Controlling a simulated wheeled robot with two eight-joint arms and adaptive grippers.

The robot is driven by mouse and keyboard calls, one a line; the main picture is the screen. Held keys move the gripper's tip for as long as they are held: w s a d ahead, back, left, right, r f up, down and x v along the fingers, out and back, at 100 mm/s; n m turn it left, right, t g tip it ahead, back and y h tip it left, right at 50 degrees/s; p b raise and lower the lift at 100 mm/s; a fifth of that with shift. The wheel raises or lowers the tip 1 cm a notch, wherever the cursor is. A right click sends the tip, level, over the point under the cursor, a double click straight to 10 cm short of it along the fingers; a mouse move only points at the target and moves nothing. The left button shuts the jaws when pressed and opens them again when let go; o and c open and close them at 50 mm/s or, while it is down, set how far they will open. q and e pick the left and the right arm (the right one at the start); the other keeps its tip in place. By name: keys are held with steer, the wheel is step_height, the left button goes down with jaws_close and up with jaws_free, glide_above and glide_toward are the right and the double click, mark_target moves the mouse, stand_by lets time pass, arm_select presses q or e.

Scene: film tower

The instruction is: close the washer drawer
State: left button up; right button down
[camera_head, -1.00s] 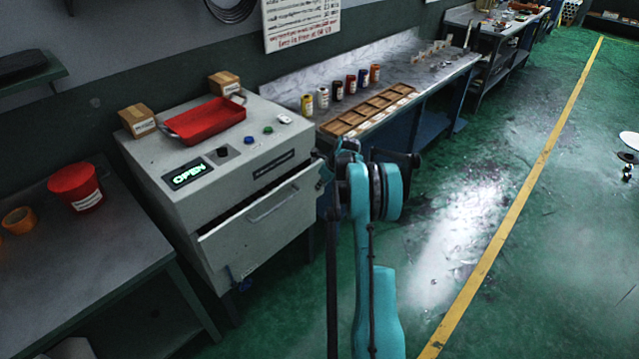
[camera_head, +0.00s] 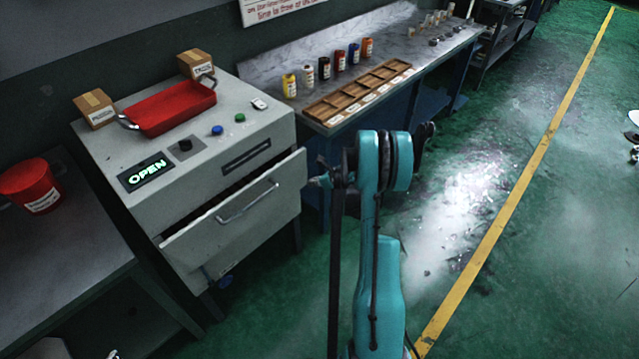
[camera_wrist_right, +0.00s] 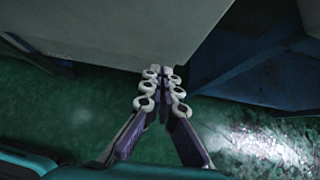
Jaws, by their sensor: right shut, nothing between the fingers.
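The washer (camera_head: 122,160) is a light grey cabinet with a lit green "OPEN" display (camera_head: 146,172). Its drawer (camera_head: 263,210) stands partly out, with a dark gap behind the top of its front panel and a bar handle (camera_head: 248,202) across the front. My right gripper (camera_head: 317,181) is at the right end of the drawer front, shut and empty. In the right wrist view its fingertips (camera_wrist_right: 163,76) are together near the lower edge of a pale panel (camera_wrist_right: 130,30); I cannot tell whether they touch it. My left gripper is not in view.
A red tray (camera_head: 170,108) and small boxes (camera_head: 95,108) sit on the washer. A bench with bottles and a wooden divided tray (camera_head: 358,92) stands to the right. A table with a red bucket (camera_head: 32,187) is at left. Green floor (camera_head: 500,300) is open at right.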

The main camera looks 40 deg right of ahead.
mark_target(295, 170)
steer(key=w, duration=0.1)
steer(key=w+f+b, duration=0.1)
steer(key=w, duration=0.1)
steer(key=w+f+b, duration=0.1)
steer(key=w, duration=0.1)
steer(key=shift+w+a+f, duration=0.15)
steer(key=shift+a+f, duration=0.05)
steer(key=shift+a, duration=0.05)
steer(key=shift+w+r, duration=0.1)
steer(key=shift+w, duration=0.5)
steer(key=shift+w, duration=0.1)
steer(key=w, duration=0.4)
steer(key=shift+w+a, duration=0.2)
steer(key=shift+w, duration=0.1)
steer(key=shift+r, duration=0.15)
